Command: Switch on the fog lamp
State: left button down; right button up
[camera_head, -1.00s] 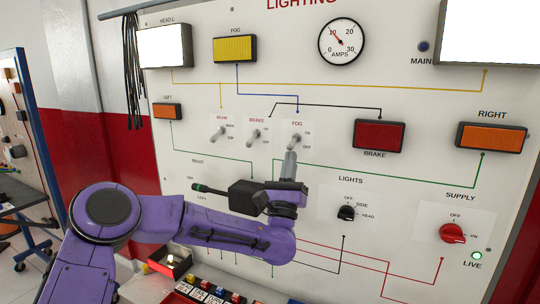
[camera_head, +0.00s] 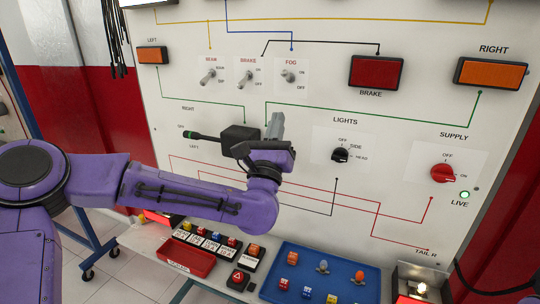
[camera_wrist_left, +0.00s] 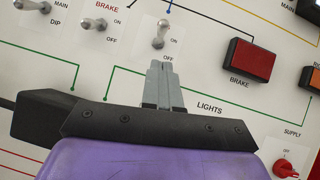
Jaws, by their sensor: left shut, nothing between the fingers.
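The fog switch (camera_head: 289,76) is a small metal toggle on a pale plate, marked FOG, ON and OFF, on the white lighting panel (camera_head: 400,125). In the left wrist view the fog switch (camera_wrist_left: 161,34) has its lever tilted up, unlike the brake switch (camera_wrist_left: 96,23), whose lever leans lower left. My left gripper (camera_head: 276,120) is shut and empty, pointing up below the fog switch, with a gap between them. Its grey fingers also show in the left wrist view (camera_wrist_left: 164,66). The fog lamp is out of view.
The beam switch (camera_head: 209,77) and brake switch (camera_head: 247,77) are left of the fog switch. The brake lamp (camera_head: 376,72) is to its right. The lights knob (camera_head: 340,155) and red supply knob (camera_head: 443,173) sit lower right. A blue tray (camera_head: 347,290) lies below the panel.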

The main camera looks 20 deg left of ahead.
pick_arm(q)
jog(key=s, duration=0.1)
jog(key=s+f+b, duration=0.1)
jog(key=s, duration=0.3)
jog(key=shift+s+d+f+b, duration=0.2)
jog(key=shift+d+f+b, duration=0.1)
jog(key=shift+d+b, duration=0.1)
